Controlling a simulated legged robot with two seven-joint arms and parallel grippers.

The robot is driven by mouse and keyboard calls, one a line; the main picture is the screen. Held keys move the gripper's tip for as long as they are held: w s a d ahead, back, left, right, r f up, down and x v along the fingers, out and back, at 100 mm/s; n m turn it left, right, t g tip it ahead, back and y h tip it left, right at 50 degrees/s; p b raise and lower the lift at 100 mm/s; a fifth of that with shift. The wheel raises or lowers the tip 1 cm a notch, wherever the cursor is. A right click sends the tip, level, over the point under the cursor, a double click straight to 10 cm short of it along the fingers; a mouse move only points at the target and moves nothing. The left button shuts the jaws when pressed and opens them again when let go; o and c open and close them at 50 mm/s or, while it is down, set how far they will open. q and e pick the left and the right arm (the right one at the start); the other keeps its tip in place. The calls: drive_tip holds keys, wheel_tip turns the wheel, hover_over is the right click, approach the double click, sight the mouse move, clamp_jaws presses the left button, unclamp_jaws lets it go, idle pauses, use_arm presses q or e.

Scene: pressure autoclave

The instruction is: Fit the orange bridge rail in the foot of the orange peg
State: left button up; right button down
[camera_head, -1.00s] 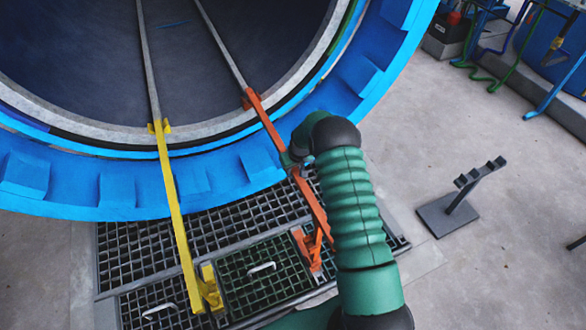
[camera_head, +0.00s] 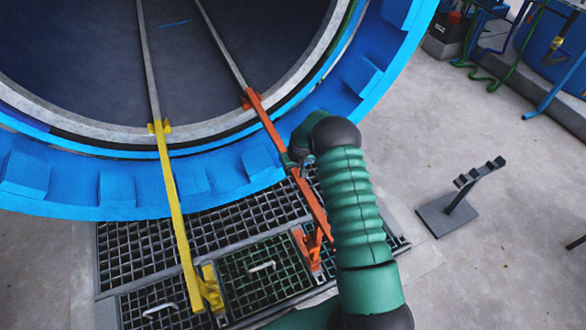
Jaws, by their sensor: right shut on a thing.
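The orange bridge rail (camera_head: 266,122) slants from the grey rail inside the blue autoclave mouth down over the floor grating. Its upper end meets the end of that grey rail at the rim. The orange peg (camera_head: 313,248) stands on the grating under the rail's lower end. Whether the rail sits in the peg's foot or only lies over it, I cannot tell. My right gripper (camera_head: 294,160) is shut on the rail about midway; the green arm hides part of it. My left gripper is not in view.
A yellow bridge rail (camera_head: 175,210) runs parallel on the left, down to a yellow peg (camera_head: 210,288). The blue autoclave ring (camera_head: 110,188) curves across the top. A dark stand (camera_head: 447,213) is on the floor at the right, with free concrete around it.

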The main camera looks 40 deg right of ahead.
drive_tip(key=shift+f+b, duration=0.55)
drive_tip(key=shift+f, duration=0.25)
drive_tip(key=shift+r, duration=0.2)
drive_tip(key=shift+r+p, duration=0.45)
drive_tip(key=shift+p, duration=0.05)
idle(0.7)
idle(0.9)
drive_tip(key=shift+f+b, duration=0.8)
drive_tip(key=shift+f, duration=0.8)
drive_tip(key=c, duration=1)
unclamp_jaws()
drive_tip(key=shift+r, duration=0.1)
drive_tip(key=shift+c, duration=0.2)
